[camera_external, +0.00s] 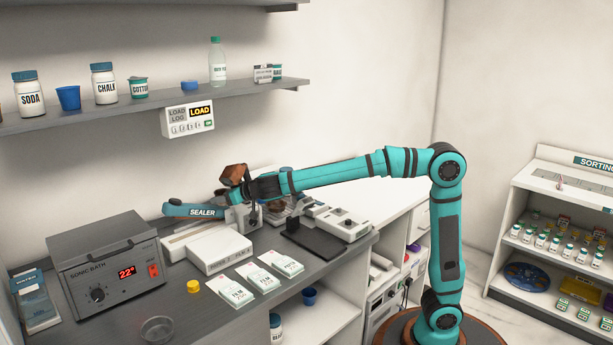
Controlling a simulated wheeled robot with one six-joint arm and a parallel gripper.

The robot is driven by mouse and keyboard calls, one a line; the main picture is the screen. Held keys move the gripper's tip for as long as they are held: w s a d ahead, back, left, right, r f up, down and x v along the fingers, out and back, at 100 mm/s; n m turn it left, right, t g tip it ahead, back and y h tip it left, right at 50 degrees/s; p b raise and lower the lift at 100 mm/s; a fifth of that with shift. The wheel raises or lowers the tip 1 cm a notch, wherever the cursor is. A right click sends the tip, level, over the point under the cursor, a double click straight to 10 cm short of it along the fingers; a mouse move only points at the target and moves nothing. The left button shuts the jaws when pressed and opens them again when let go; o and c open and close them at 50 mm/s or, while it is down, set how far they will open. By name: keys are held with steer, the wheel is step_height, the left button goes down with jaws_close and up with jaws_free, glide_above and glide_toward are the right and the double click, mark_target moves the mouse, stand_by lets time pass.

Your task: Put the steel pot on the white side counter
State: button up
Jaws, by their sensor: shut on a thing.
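My gripper (243,218) is at the end of the outstretched arm, over the back of the dark bench beside the teal sealer arm. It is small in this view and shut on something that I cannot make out. I cannot pick out the steel pot clearly. A dim, shiny round shape (276,205) shows just behind my forearm, partly hidden, and I cannot tell what it is. The white side counter (402,197) is to the right of the dark bench, behind my arm. The part of its top that shows looks bare.
The sealer (195,211), a white box (220,250), film packets (243,283) and a sonic bath (108,265) crowd the dark bench. A white device (343,224) stands near its right end. A loaded shelf (150,102) and a load display (188,118) are above.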

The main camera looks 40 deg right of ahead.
steer(key=s+a+n+y, duration=0.1)
steer(key=s+a, duration=1.2)
steer(key=a, duration=0.3)
steer(key=n+g+y, duration=0.1)
glide_above(198, 317)
step_height(198, 317, down, 4)
steer(key=shift+r, duration=0.1)
steer(key=shift+f, duration=0.35)
steer(key=shift+c, duration=0.2)
steer(key=shift+f, duration=4.75)
steer(key=shift+f, duration=0.15)
steer(key=o, duration=1)
